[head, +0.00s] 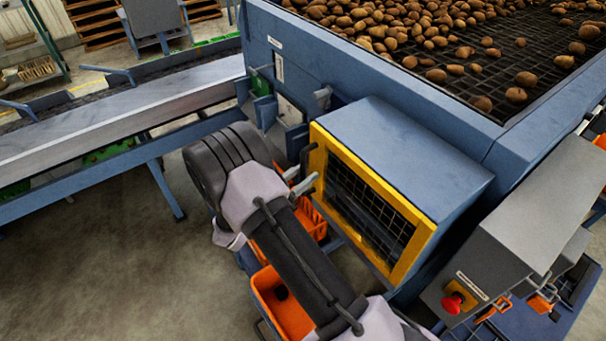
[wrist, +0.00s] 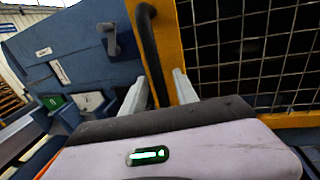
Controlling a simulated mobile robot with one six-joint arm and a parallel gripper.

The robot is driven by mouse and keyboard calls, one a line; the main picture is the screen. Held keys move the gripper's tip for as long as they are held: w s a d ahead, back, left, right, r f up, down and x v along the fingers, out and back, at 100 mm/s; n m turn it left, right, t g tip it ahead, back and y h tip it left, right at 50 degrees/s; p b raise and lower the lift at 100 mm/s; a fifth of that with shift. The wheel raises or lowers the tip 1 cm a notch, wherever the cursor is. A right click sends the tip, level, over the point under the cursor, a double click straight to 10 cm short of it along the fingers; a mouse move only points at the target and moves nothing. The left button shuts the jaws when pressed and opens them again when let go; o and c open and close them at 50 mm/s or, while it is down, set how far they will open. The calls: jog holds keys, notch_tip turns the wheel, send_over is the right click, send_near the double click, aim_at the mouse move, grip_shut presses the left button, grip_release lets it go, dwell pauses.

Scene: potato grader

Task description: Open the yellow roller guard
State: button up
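The yellow roller guard (head: 418,237) is a yellow frame with dark wire mesh on the front of a blue box housing. It appears flush with the housing, so it looks closed. In the wrist view its yellow post (wrist: 184,50) and mesh fill the right side. A black bar handle (wrist: 152,50) stands along the post. My gripper (head: 301,180) is at the guard's left edge. In the wrist view my gripper (wrist: 160,88) has its two pale fingers apart, one on each side of the handle's lower part. Contact with the handle cannot be told.
A grey box with a red stop button (head: 452,303) stands right of the guard. Orange crates (head: 283,305) lie below my arm. A conveyor (head: 110,110) runs left. The grader deck above holds many potatoes (head: 400,30). Grey latches (head: 323,97) stick out of the blue side.

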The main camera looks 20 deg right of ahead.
grip_shut()
dwell(1.4)
